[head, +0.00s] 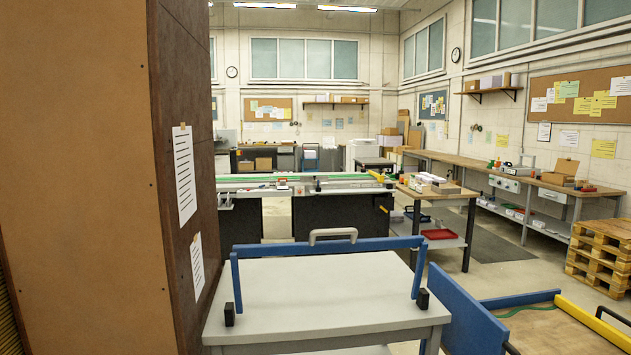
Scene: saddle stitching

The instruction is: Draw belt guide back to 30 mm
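A long stitching machine (345,204) with dark panels stands in the middle distance. Green belt strips (245,179) run along its top, with a small red part (282,183) and a yellow part (375,175) on it. The belt guide and any millimetre scale are too small to make out from here, so its setting cannot be read. My gripper is not in view.
A tall brown partition (85,180) with pinned sheets fills the left. A grey-topped trolley (325,290) with a blue frame stands close in front. A blue-sided cart (465,315) is at lower right. Beside the machine is a wooden-topped table (437,193); pallets (600,250) stand far right.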

